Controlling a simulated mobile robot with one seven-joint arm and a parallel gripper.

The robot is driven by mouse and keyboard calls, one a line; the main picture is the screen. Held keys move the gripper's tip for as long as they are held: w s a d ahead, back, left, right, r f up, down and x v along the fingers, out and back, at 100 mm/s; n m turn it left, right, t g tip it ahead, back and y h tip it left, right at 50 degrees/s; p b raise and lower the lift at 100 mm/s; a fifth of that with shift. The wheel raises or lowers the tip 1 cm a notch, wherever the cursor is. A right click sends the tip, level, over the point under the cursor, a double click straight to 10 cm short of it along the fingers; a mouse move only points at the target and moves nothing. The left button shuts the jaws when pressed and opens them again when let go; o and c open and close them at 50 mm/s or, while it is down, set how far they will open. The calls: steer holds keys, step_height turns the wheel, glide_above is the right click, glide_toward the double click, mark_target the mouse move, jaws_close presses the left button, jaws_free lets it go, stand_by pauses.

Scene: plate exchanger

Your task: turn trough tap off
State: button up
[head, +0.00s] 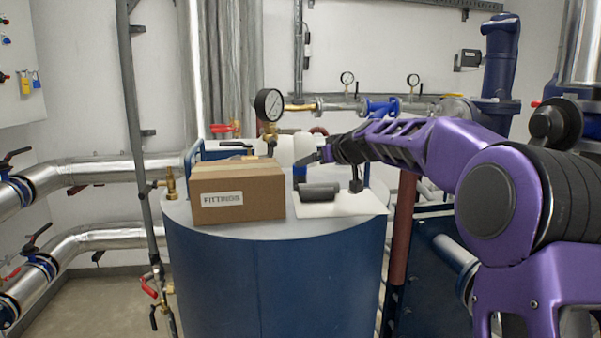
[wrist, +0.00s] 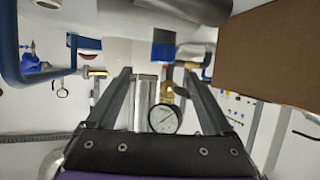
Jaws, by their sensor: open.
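I cannot tell for sure which fitting is the trough tap. A brass tap (head: 170,183) sits at the left side of the blue tank (head: 275,285), and a red-handled valve (head: 150,287) is lower on the thin upright pipe. A red lever (head: 222,128) shows behind the cardboard box. My gripper (head: 318,152) is above the tank top, right of the box, its fingertips partly hard to make out. In the wrist view my gripper (wrist: 158,82) has its fingers spread with nothing held. A brass fitting (wrist: 168,92) shows beyond and between the fingers.
The cardboard box (head: 237,193) marked FITTINGS stands on the tank beside a dark cylinder (head: 319,192) on a white sheet (head: 345,206). A round gauge (head: 269,104) rises behind the box. Silver pipes (head: 110,170) run along the left; floor is bare at lower left.

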mark_target(300, 177)
steer(key=x, duration=0.3)
steer(key=shift+w+a+p, duration=0.15)
steer(key=shift+p, duration=0.2)
steer(key=shift+s+f+p+x, duration=0.15)
steer(key=shift+p+x, duration=0.35)
steer(key=shift+x, duration=0.85)
steer(key=shift+s+f+p+x, duration=0.15)
steer(key=shift+p+x, duration=0.3)
steer(key=shift+x, duration=0.9)
steer(key=shift+a, duration=0.1)
jaws_close()
